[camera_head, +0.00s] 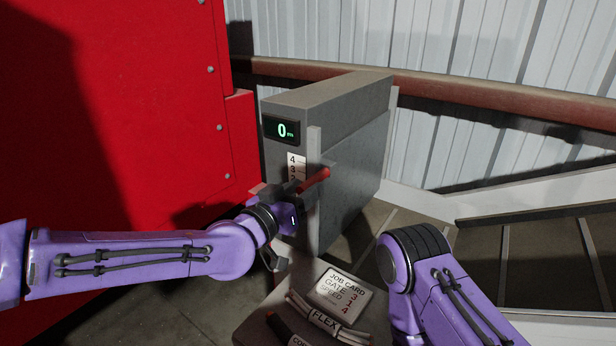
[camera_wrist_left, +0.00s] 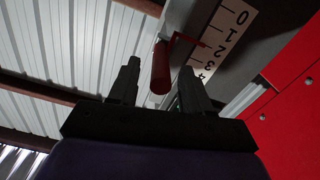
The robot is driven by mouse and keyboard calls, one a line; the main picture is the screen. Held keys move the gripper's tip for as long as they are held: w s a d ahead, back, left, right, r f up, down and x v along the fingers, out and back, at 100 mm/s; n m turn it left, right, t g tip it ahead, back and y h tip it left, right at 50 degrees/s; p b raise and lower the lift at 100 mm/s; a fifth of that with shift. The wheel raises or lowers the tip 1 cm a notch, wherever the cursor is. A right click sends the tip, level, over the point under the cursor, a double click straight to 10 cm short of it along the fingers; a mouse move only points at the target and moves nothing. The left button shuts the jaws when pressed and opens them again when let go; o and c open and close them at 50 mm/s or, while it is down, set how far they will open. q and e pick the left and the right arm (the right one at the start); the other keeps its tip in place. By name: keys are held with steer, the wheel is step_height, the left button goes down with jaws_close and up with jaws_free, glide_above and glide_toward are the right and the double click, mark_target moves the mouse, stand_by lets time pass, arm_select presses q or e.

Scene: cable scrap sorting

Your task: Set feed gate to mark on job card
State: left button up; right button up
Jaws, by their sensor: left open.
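The feed gate's red handle (camera_head: 314,180) sticks out of the grey cabinet (camera_head: 350,125) beside a white number scale (camera_head: 293,160). In the left wrist view the handle (camera_wrist_left: 161,68) lies between the two fingers of my open left gripper (camera_wrist_left: 158,80), with a gap on each side. The job card (camera_head: 341,292) lists GATE and SPEED with red digits 3, 1 and 4; the 3 seems level with GATE. My right gripper is out of view.
A small display (camera_head: 282,130) on the cabinet reads 0. A red machine wall (camera_head: 130,110) stands close on the left. Below, cables tagged FLEX (camera_head: 324,319) lie by the card. A rail (camera_head: 480,95) runs behind the cabinet.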

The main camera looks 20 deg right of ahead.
mark_target(308, 182)
arm_select(q)
steer(key=shift+x, duration=1.05)
steer(key=shift+w, duration=0.15)
jaws_close()
steer(key=shift+w+r+p, duration=0.1)
steer(key=shift+r+p, duration=0.55)
steer(key=shift+r, duration=0.75)
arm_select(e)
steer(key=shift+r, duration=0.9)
arm_select(q)
jaws_free()
steer(key=shift+f, duration=0.1)
